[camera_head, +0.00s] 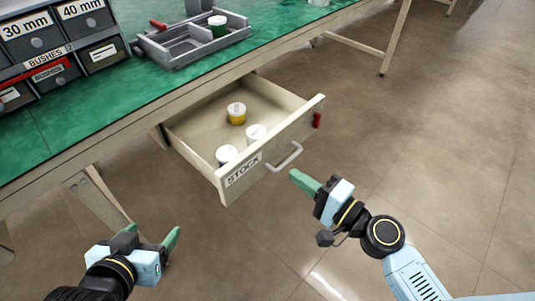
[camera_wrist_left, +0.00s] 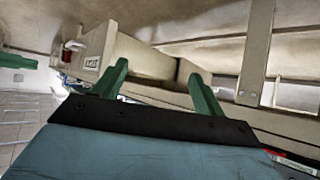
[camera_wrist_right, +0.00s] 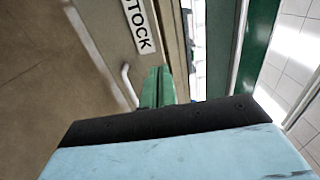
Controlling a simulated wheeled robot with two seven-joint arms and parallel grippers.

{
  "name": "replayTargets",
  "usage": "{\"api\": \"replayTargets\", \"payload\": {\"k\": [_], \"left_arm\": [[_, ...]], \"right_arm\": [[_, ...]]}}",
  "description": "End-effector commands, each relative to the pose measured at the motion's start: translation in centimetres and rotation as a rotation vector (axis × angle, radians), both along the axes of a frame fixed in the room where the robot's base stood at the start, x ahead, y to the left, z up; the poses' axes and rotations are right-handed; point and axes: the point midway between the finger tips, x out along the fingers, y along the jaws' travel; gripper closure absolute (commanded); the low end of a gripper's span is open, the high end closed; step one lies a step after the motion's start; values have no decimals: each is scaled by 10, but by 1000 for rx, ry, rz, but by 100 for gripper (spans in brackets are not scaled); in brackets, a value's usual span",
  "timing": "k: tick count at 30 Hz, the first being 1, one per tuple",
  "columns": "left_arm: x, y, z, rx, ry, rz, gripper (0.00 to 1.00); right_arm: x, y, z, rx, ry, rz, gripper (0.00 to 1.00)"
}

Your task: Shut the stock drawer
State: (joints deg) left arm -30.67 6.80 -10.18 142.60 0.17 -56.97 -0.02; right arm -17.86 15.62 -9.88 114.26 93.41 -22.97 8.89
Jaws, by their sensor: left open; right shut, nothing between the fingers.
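The stock drawer (camera_head: 258,165) stands pulled out from under the green bench in the head view. Its front carries a STOCK label (camera_head: 243,169) and a grey bar handle (camera_head: 285,158). Inside are a yellow-and-white canister (camera_head: 237,113) and two white-topped ones (camera_head: 256,133) (camera_head: 227,154). My right gripper (camera_head: 303,181) is shut and empty, just in front of the handle; the right wrist view shows its fingers (camera_wrist_right: 158,88) close beside the handle (camera_wrist_right: 129,86). Contact cannot be told. My left gripper (camera_head: 150,235) is open and empty, low and left of the drawer.
The bench top (camera_head: 110,103) holds a grey tray (camera_head: 190,42) with a green canister, and labelled bins (camera_head: 50,45) at left. A red piece (camera_head: 317,120) sits on the drawer front's right end. A bench leg (camera_head: 105,205) stands left of the drawer. Floor on the right is clear.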

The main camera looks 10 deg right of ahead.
Motion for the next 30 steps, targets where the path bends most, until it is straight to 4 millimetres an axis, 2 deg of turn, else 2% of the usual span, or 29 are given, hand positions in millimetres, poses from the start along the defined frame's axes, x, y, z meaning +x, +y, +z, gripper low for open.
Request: {"api": "replayTargets", "payload": {"k": [6, 13, 18, 30], "left_arm": [[-20, 10, -18, 40, 155, 14, 29], [-28, 14, -25, 53, 208, 20, 29], [-28, 14, -25, 53, 210, 20, 29], [-28, 14, -25, 54, 211, 21, 29]], "right_arm": [[39, 30, 2, 1, -2, 1, 100], [67, 52, 1, 1, -1, 1, 100], [75, 59, 0, 0, 0, 0, 100], [76, 60, 0, -1, 1, 0, 100]]}}
